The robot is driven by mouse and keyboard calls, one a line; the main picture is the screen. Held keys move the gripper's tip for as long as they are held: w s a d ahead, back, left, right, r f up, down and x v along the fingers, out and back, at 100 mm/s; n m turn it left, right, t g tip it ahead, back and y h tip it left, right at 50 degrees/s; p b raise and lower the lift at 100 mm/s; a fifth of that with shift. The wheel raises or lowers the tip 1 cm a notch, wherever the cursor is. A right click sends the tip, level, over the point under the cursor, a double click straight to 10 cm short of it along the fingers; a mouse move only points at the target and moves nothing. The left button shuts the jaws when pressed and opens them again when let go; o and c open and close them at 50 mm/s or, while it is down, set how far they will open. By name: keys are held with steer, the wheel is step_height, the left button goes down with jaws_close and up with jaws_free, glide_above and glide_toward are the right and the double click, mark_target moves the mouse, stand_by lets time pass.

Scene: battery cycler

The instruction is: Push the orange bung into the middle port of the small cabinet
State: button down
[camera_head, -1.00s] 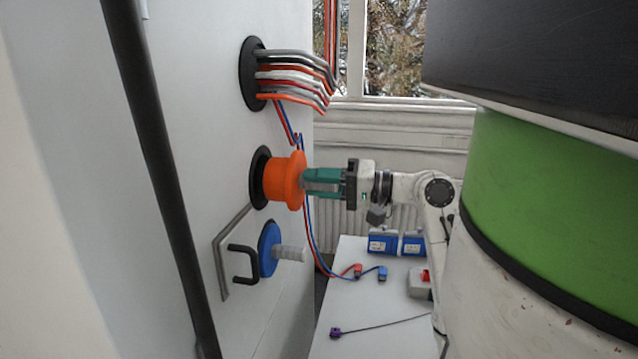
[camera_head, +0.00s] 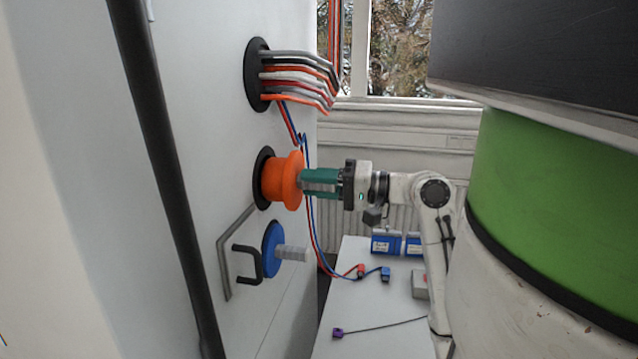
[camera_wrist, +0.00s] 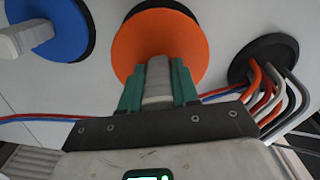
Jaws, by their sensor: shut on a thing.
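The orange bung (camera_head: 283,181) is at the middle port (camera_head: 262,178) of the cabinet (camera_head: 195,75), between the cable port above and the blue bung below. Its body stands at the black ring, with its wide flange still out from the panel; how deep it sits inside is hidden. My gripper (camera_head: 308,182) is shut on the bung's grey handle. In the wrist view the teal fingers of my gripper (camera_wrist: 158,88) lie on both sides of that grey handle, with the orange bung (camera_wrist: 140,42) behind it and part of the black ring showing past its edge.
The upper port (camera_head: 255,75) is full of cables that stick out. A blue bung (camera_head: 271,249) with a grey handle sits in the lower port, beside a black hook (camera_head: 246,262). A white table (camera_head: 352,300) carries blue boxes and plugs. A dark pole stands at left.

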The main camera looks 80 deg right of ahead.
mark_target(298, 181)
steer(key=shift+w+d+p, duration=0.15)
steer(key=shift+w+p, duration=0.3)
steer(key=shift+w, duration=0.9)
steer(key=shift+w+d+p, duration=0.15)
steer(key=shift+w+p, duration=0.3)
steer(key=shift+w, duration=0.9)
stand_by(3.8)
steer(key=c, duration=0.8)
jaws_free()
steer(key=shift+o, duration=0.5)
steer(key=o, duration=0.7)
